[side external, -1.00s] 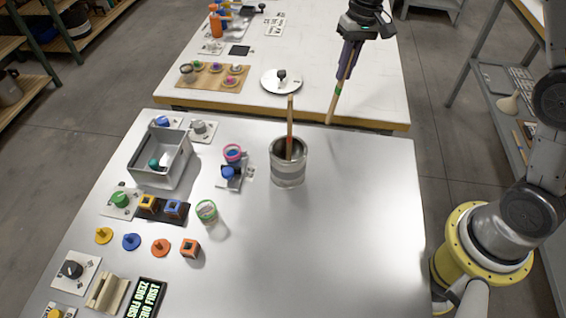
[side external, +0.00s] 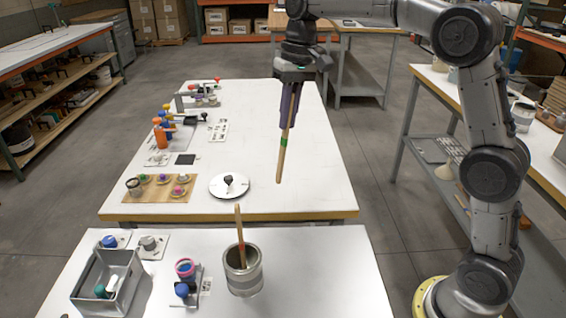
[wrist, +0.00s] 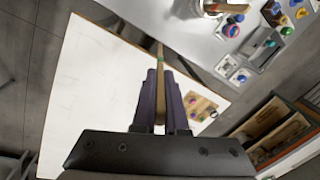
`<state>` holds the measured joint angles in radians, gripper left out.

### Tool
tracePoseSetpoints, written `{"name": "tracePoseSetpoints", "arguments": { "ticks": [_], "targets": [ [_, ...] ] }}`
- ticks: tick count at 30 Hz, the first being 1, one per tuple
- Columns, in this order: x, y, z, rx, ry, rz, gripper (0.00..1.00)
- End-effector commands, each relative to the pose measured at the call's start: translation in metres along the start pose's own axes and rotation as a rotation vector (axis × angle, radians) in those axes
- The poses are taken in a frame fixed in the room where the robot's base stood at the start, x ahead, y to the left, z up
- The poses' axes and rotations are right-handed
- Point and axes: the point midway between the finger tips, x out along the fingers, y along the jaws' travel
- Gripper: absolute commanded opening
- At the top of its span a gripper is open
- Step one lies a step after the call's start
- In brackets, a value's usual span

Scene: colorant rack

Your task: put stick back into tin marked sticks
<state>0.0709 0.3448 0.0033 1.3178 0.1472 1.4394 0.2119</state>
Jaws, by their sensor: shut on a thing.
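My gripper (side external: 287,122) is shut on a wooden stick (side external: 281,165) with a green band. The stick hangs down, slightly tilted, its lower end apart from everything. In the wrist view the stick (wrist: 160,90) runs between my purple fingers (wrist: 161,78). A grey metal tin (side external: 244,276) stands on the near table, lower and to the left of the held stick. Another wooden stick with a red band (side external: 239,225) leans in the tin. No marking on the tin is legible. In the wrist view the tin (wrist: 213,9) is partly cut off at the top edge.
A round white plate with a dark knob (side external: 229,186) lies on the far table, left of the stick. A wooden board with small pots (side external: 160,188) is beside it. A grey open box (side external: 108,289) and a pink-rimmed pot (side external: 185,268) stand left of the tin. Table right of the tin is clear.

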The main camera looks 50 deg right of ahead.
Motion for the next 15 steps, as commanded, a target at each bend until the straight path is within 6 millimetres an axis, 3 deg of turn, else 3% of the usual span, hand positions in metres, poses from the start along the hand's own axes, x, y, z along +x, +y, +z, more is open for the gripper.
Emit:
{"name": "tracePoseSetpoints", "arguments": {
  "ticks": [2, 5, 15],
  "targets": [
    [-0.031, -0.005, -0.002, 0.000, 0.007, -0.001, 0.00],
    [-0.056, -0.009, -0.002, 0.000, 0.004, -0.001, 0.00],
    [-0.102, -0.016, -0.001, 0.000, 0.000, 0.000, 0.00]
  ]
}}
